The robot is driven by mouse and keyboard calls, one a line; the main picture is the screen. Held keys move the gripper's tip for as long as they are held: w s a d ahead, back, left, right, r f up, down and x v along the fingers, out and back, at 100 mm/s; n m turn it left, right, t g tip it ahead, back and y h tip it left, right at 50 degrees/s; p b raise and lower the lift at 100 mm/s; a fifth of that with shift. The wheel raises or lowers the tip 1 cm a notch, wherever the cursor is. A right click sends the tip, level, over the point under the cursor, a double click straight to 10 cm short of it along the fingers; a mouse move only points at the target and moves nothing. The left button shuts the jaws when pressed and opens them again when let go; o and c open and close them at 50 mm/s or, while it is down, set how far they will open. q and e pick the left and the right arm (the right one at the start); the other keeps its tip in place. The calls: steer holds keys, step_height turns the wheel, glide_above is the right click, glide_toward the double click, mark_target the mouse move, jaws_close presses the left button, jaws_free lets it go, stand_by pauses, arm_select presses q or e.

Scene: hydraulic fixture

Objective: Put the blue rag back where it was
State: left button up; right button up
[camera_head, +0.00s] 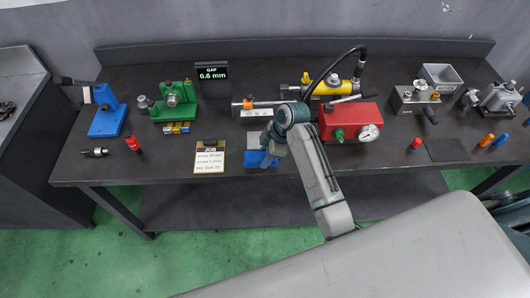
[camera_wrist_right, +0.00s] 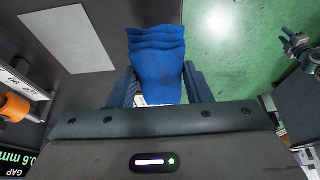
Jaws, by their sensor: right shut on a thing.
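The blue rag (camera_head: 262,159) is at the front edge of the dark bench, right of the job card. My right gripper (camera_head: 268,150) is shut on it. In the right wrist view the rag (camera_wrist_right: 157,58) is bunched and folded between the two dark fingers of my right gripper (camera_wrist_right: 158,86). A pale grey rectangle (camera_wrist_right: 67,38) lies flat on the bench beside the rag; in the head view it shows partly (camera_head: 254,139) behind the gripper. Whether the rag touches the bench is unclear. My left gripper is not in view.
The job card (camera_head: 209,157) stands left of the rag. A red box with a gauge (camera_head: 350,120) is right of my gripper, and a yellow cylinder (camera_head: 332,88) with a black hose is behind. A gap display (camera_head: 212,78) stands at the back. Green floor (camera_wrist_right: 235,45) lies past the bench edge.

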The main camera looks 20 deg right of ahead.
steer(key=shift+w+d, duration=0.15)
steer(key=shift+w, duration=0.55)
steer(key=shift+f+p, duration=0.35)
steer(key=shift+p, duration=0.1)
step_height(320, 180, down, 2)
steer(key=shift+p, duration=0.65)
steer(key=shift+f, duration=0.5)
steer(key=shift+f, duration=0.1)
steer(key=o, duration=1.1)
steer(key=shift+c, duration=0.2)
